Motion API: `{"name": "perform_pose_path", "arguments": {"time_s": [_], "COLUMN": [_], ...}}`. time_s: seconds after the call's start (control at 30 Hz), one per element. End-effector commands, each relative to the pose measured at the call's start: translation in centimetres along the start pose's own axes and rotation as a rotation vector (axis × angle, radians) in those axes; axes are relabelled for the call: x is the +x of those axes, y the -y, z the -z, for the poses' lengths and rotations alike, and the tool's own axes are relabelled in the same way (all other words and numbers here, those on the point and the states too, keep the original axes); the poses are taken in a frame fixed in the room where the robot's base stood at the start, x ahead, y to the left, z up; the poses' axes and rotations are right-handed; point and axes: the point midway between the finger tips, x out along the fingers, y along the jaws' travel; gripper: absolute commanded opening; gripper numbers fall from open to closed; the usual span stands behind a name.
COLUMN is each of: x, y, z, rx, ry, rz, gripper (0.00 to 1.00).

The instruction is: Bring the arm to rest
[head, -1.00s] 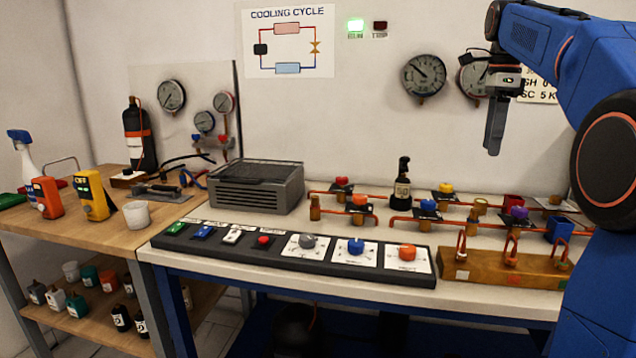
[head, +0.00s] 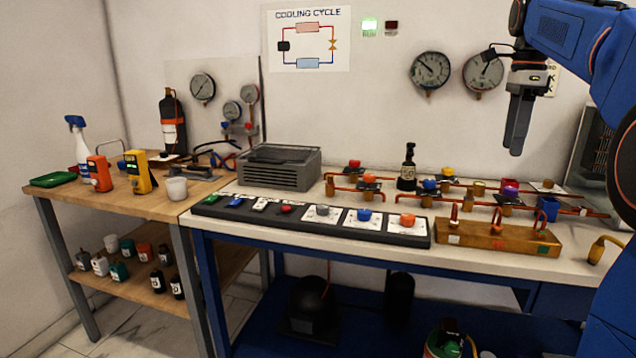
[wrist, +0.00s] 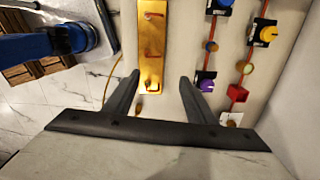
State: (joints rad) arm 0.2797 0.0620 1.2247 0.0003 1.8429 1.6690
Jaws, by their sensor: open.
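My blue arm (head: 580,50) reaches in from the upper right of the head view. My gripper (head: 517,140) hangs fingers-down above the right part of the bench, clear of everything on it. In the wrist view my gripper (wrist: 160,80) shows two dark fingers spread apart with nothing between them. The bench top lies below the fingers there.
The white bench (head: 440,262) carries a control panel (head: 330,220), a brass block (head: 495,237), copper pipes with coloured knobs and a grey vented box (head: 278,168). A wooden side table (head: 110,200) stands left. Gauges (head: 430,70) hang on the wall behind my gripper.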

Motion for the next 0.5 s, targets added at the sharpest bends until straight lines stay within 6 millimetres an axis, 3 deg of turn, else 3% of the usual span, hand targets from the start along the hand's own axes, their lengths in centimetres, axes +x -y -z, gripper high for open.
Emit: {"name": "perform_pose_path", "arguments": {"time_s": [0.27,0.5], "x": [1.0,2.8], "y": [-2.3,-5.5], "z": [-0.8,-1.8], "rx": [-0.130,-0.316], "ry": [0.002,-0.001], "rz": [0.028,0.065], "gripper": [0.50,0.50]}}
